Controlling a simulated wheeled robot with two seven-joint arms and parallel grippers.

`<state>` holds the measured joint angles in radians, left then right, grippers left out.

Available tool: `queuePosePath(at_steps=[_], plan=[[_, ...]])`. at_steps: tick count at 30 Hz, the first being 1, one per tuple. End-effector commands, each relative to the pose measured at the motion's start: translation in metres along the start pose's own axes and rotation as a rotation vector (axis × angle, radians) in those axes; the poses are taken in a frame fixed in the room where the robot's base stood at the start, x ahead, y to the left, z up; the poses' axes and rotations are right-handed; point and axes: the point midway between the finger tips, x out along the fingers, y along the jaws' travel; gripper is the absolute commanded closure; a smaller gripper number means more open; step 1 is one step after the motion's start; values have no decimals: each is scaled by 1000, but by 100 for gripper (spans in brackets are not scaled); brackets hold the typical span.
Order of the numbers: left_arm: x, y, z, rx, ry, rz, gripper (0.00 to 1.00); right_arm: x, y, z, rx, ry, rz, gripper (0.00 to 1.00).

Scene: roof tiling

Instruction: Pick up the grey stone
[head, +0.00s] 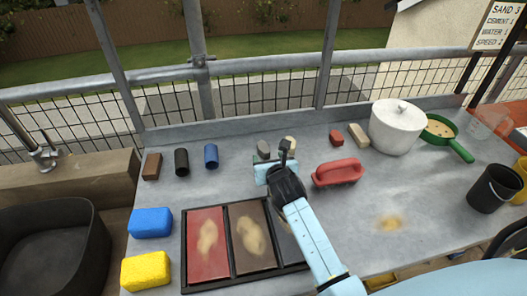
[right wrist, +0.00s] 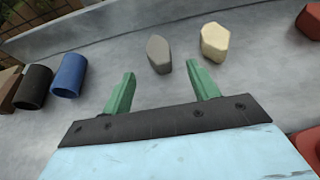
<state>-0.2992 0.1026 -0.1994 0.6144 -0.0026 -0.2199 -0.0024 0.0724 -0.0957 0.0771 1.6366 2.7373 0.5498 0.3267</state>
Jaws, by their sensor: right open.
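The grey stone (head: 263,149) lies on the grey worktop behind my right gripper in the head view. In the right wrist view the grey stone (right wrist: 159,54) is a dark, narrow block lying ahead of the fingertips, between their lines. My right gripper (right wrist: 163,85) has its two green fingers spread with nothing between them. In the head view the right gripper (head: 272,160) is partly hidden behind its own wrist. A cream stone (right wrist: 215,42) lies just right of the grey one, apart from it. My left gripper is not in view.
A black and a blue cylinder (head: 211,156) stand to the left. A red-handled float (head: 338,172) and a white lidded pot (head: 396,127) are to the right. A tray (head: 184,255) with coloured panels lies in front, beside blue and yellow sponges (head: 146,271).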

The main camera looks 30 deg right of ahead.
Motion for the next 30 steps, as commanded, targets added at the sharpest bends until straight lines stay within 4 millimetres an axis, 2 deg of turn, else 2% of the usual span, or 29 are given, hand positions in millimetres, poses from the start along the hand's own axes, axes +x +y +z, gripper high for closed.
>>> queuePosePath(at_steps=[5, 15, 24, 30], plan=[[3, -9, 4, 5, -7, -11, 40, 11, 0, 1, 1, -1, 0, 40], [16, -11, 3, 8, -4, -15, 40, 54, 1, 4, -1, -2, 0, 40], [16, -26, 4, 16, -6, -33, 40, 57, 0, 4, -1, -1, 0, 40], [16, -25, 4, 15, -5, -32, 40, 57, 0, 4, -1, -1, 0, 65]])
